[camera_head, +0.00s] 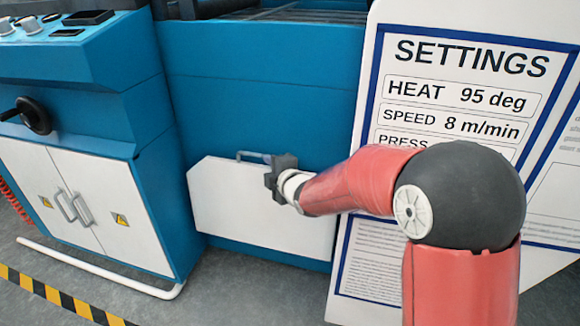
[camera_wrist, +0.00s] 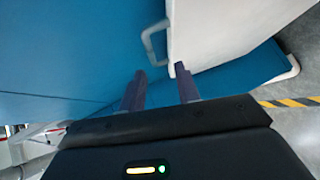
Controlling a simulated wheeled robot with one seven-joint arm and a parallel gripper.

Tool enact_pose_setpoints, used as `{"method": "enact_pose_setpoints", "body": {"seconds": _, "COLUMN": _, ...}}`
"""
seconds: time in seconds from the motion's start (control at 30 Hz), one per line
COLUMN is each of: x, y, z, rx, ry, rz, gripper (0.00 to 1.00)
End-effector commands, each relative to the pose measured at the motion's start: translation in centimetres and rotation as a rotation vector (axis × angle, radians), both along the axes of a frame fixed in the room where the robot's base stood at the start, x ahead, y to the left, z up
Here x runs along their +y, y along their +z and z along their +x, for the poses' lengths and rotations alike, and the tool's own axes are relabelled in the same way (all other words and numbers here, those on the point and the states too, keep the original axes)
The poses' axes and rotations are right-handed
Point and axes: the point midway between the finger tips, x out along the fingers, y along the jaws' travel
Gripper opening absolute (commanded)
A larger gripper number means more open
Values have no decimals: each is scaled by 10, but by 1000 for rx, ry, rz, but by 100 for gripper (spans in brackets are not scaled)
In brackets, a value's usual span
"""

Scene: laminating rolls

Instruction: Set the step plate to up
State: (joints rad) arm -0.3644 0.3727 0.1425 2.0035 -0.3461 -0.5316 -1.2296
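The white plate (camera_head: 255,208), which looks like the step plate, is low on the blue machine front, with cut upper corners. It looks close to upright; I cannot tell its exact tilt. A grey bar handle (camera_head: 252,155) is at its top edge. In the wrist view the plate (camera_wrist: 215,30) is at the upper right, and the handle (camera_wrist: 150,45) stands out from its edge. My gripper (camera_head: 270,175) is just right of the handle in the head view. In the wrist view my gripper (camera_wrist: 160,78) is open and empty, its fingertips short of the handle.
A settings board (camera_head: 455,85) stands at the right, partly behind my arm. A blue cabinet with white doors (camera_head: 85,205) and a black handwheel (camera_head: 30,115) is at the left. A white floor rail (camera_head: 100,270) and a yellow-black floor stripe (camera_head: 55,295) run in front.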

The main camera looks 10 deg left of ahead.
Motion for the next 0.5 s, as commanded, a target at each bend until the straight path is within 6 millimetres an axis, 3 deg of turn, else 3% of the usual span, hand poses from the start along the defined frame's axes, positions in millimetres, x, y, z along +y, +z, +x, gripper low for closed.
{"method": "enact_pose_setpoints", "body": {"seconds": 0.17, "x": 4, "y": 9, "z": 0, "rx": 1, "ry": -17, "rz": 104, "gripper": 33}}
{"method": "enact_pose_setpoints", "body": {"seconds": 0.5, "x": 36, "y": -2, "z": 38, "rx": 2, "ry": -16, "rz": 102, "gripper": 33}}
